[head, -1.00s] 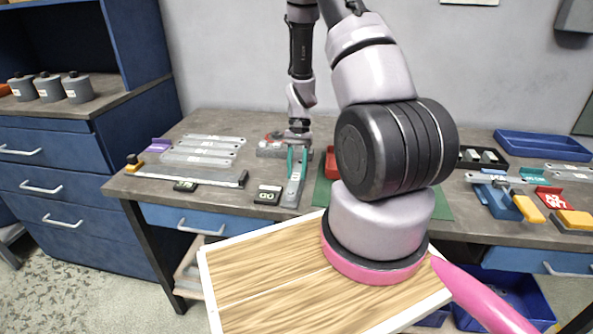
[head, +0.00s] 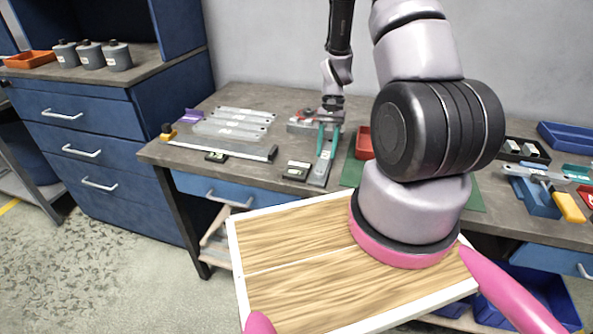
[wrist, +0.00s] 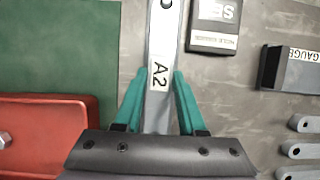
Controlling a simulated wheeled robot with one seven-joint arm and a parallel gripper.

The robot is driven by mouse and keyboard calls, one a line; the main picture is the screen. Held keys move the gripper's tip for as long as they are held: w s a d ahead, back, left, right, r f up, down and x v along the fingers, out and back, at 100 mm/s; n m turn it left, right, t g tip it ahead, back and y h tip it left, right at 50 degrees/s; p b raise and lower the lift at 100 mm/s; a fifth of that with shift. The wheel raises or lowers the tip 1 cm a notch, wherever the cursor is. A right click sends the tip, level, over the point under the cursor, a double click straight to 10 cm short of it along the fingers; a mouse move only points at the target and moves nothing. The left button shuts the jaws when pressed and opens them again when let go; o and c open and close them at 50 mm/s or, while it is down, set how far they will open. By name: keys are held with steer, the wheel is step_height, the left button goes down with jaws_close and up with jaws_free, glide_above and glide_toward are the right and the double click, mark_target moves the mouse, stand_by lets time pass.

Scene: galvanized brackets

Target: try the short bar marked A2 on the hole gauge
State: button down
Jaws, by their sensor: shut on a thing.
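The short grey bar marked A2 (wrist: 160,50) runs up the middle of the wrist view, with a round hole near its top end. My gripper (wrist: 160,95) has teal fingers shut on both sides of the bar, just around its A2 label. In the head view my gripper (head: 328,140) is over the bench, and the bar (head: 319,174) points toward the front edge. I cannot tell whether it touches the bench. A dark block marked GAUGE (wrist: 290,67) stands at the right of the wrist view, apart from the bar.
A black block with a white label (wrist: 214,25) sits close beside the bar; it also shows in the head view (head: 296,171). A red tray (wrist: 45,125) and green mat (wrist: 60,45) lie on the other side. Several grey bars (head: 238,123) lie at the bench's left.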

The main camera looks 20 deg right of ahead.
stand_by(0.4)
steer(key=shift+c, duration=2.1)
jaws_free()
steer(key=v, duration=1)
steer(key=shift+r, duration=0.4)
steer(key=shift+w, duration=0.15)
